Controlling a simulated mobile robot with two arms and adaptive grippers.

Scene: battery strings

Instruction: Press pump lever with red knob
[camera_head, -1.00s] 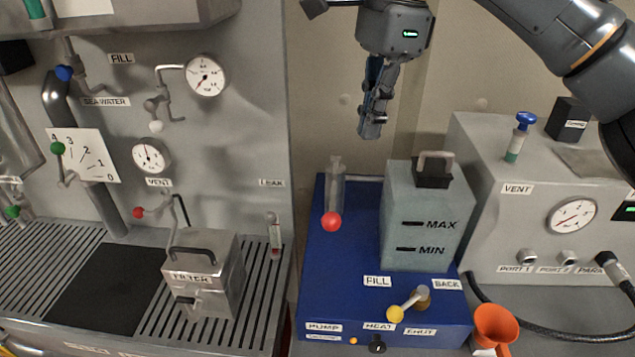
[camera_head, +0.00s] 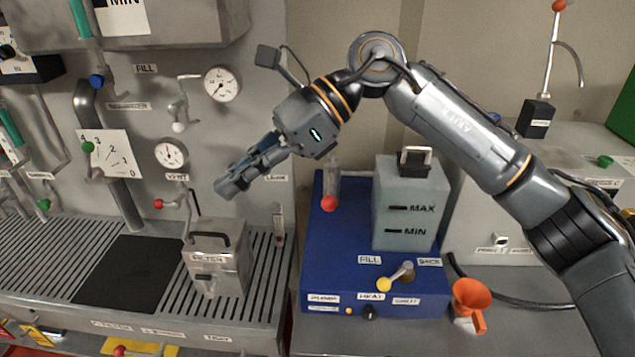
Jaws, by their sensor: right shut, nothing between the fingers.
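A red knob (camera_head: 329,203) sits at the front end of a grey lever (camera_head: 332,178) on the blue unit (camera_head: 318,240), whose front edge carried a PUMP label in the earlier view. My right gripper (camera_head: 229,187) is shut and empty. It hangs in the picture to the upper left of that knob, apart from it, in front of the grey wall panel. Another red knob (camera_head: 158,203) is on the vent handle at the wall panel, left of the gripper. A third red knob (camera_head: 558,6) tops a lever at the upper right. My left gripper is not in view.
A grey tank (camera_head: 405,216) marked MAX and MIN stands on the blue unit, right of the red knob. A metal filter box (camera_head: 214,267) stands on the slatted tray (camera_head: 262,312). An orange funnel (camera_head: 470,295) is at the unit's right corner.

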